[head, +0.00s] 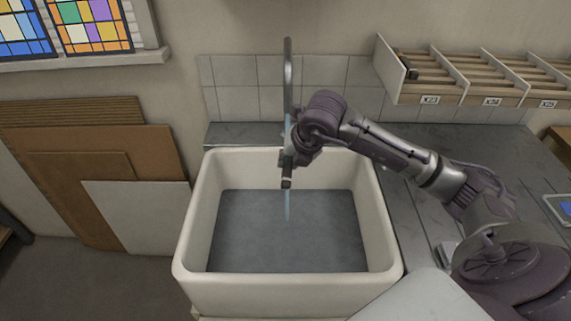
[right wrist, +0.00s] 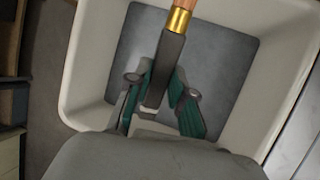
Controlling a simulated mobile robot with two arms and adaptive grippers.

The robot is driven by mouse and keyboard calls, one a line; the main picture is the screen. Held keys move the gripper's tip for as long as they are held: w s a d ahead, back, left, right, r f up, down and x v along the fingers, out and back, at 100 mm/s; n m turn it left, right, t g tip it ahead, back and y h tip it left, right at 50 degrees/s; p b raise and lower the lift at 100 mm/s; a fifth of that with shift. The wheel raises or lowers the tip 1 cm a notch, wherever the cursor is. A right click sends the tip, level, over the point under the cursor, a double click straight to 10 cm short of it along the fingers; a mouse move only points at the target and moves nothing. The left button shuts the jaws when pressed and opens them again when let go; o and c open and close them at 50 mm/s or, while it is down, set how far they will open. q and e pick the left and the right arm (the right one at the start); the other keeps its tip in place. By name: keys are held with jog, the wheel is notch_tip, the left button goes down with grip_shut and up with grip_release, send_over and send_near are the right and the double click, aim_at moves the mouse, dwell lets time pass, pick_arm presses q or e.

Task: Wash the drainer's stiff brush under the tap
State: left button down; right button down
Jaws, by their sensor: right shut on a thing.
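My right gripper (head: 290,168) is above the sink, in front of the tap (head: 288,70). It is shut on the brush. In the right wrist view the brush (right wrist: 172,52) lies between the teal finger pads, with a wooden handle, a brass ferrule and a long dark grey part with a pale end towards my palm. In the head view the brush is mostly hidden or too small to make out. A thin bluish stream of water (head: 287,206) runs just below the gripper. My left gripper is not in view.
The white sink (head: 183,238) has a grey floor, and its basin looks empty. A dark worktop (head: 405,215) lies to its right. A wooden rack (head: 470,90) with labelled slots is on the back wall. Boards (head: 140,205) lean at the left.

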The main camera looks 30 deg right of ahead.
jog(key=shift+d, duration=0.35)
jog(key=shift+s, duration=0.1)
jog(key=s+b, duration=0.4)
jog(key=s, duration=0.3)
jog(key=shift+s+d, duration=0.2)
jog(key=shift+s, duration=0.2)
dwell(1.2)
jog(key=s+r+b, duration=0.3)
jog(key=s+r, duration=0.1)
jog(key=s, duration=0.1)
jog(key=shift+d, duration=0.15)
dwell(0.7)
